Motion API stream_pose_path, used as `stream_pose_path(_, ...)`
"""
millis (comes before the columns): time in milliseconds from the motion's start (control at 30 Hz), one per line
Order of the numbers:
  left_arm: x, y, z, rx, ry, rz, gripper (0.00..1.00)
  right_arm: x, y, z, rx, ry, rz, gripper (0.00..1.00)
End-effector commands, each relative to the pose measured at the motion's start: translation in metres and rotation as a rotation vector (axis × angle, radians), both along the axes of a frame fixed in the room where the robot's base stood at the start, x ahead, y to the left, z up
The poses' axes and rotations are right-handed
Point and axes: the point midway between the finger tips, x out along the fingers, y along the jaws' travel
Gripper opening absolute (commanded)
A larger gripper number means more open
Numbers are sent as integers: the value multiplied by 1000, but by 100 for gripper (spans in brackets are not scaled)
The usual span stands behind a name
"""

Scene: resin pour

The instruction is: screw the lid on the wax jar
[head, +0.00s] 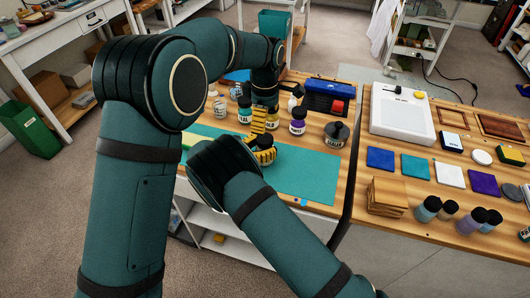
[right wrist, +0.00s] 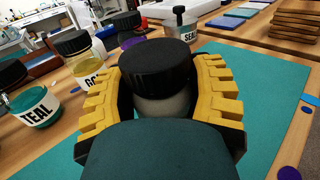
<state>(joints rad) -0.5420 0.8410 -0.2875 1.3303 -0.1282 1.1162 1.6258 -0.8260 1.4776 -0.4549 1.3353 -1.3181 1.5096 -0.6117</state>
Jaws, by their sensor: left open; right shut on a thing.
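A jar with a pale grey body (right wrist: 165,106) and a black ribbed lid (right wrist: 158,67) stands between the yellow fingers of my right gripper (right wrist: 166,80), which is shut on the jar. The lid sits on the jar's top; whether it is threaded tight I cannot tell. In the head view the jar's black lid (head: 264,141) shows at the far end of my right arm, with the right gripper (head: 262,154) around the jar. The jar's label is hidden in the wrist view.
A gold jar (right wrist: 87,73), a teal jar (right wrist: 37,107) and a purple jar (head: 298,124) stand close behind. A dark SEALER pot (head: 336,136) stands to the right. The teal mat (head: 308,175) is clear on its right part.

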Motion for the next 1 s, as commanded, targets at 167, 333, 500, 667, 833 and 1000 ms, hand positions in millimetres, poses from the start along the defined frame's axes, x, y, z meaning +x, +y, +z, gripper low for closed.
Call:
stream_pose_path(167,1,0,3,-4,-7,34,80,0,0,-1,1,2,1,0)
stream_pose_path(333,1,0,3,-3,-6,33,80,0,0,-1,1,2,1,0)
stream_pose_path(500,1,0,-1,-3,-5,31,80,0,0,-1,1,2,1,0)
stream_pose_path(667,1,0,-19,-1,-3,30,80,0,0,-1,1,2,1,0)
stream_pose_path(833,0,1,-46,-1,-2,30,80,0,0,-1,1,2,1,0)
stream_pose_path(1000,1,0,-66,-2,-5,29,80,0,0,-1,1,2,1,0)
